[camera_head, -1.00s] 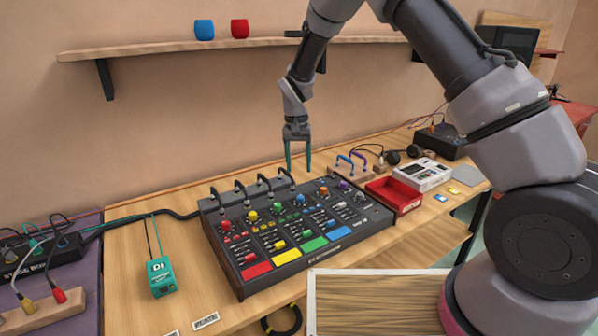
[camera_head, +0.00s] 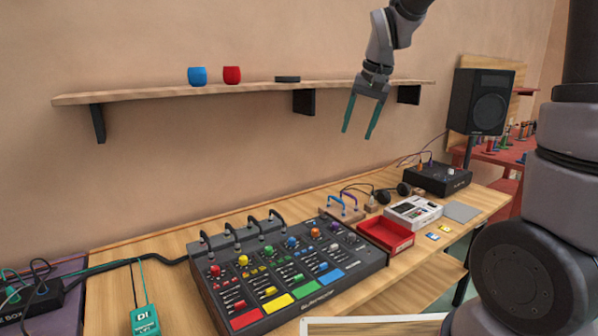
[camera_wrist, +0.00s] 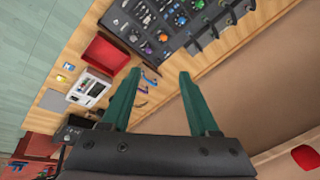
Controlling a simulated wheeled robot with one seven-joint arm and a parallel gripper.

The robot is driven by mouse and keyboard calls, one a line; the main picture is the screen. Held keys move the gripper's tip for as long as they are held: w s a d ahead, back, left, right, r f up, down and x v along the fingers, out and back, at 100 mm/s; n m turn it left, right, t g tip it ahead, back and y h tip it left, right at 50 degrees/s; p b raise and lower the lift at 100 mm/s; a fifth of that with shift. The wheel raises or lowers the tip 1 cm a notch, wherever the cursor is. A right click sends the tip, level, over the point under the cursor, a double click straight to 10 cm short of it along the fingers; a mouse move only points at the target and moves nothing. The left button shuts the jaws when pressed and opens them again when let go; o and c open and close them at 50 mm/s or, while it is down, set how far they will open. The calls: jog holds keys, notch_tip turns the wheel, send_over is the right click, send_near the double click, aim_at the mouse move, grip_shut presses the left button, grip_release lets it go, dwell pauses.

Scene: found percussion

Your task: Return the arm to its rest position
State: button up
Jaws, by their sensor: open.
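My gripper (camera_head: 357,119) hangs in the air in the head view, in front of the wall and shelf, above the right part of the table. Its two green fingers are apart with nothing between them. In the wrist view my gripper (camera_wrist: 164,74) points down toward the table, with the fingers spread and empty. My arm rises out of the top of the head view.
A mixer (camera_head: 287,277) with coloured knobs and plugged cables stands on the table (camera_head: 178,277). Right of it are a red tray (camera_head: 386,236) and a white box (camera_head: 413,212). A shelf (camera_head: 255,88) holds a blue cup (camera_head: 197,76) and a red cup (camera_head: 232,75). A speaker (camera_head: 480,101) stands at right.

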jog(key=s+d+r+t, duration=0.2)
jog(key=s+d, duration=0.3)
jog(key=s, duration=0.4)
jog(key=s+d+r+m+t, duration=0.1)
jog(key=s+d+r, duration=0.3)
jog(key=s, duration=0.6)
jog(key=shift+d+r+t, duration=0.35)
jog(key=shift+d+t, duration=0.25)
jog(key=shift+t, duration=0.1)
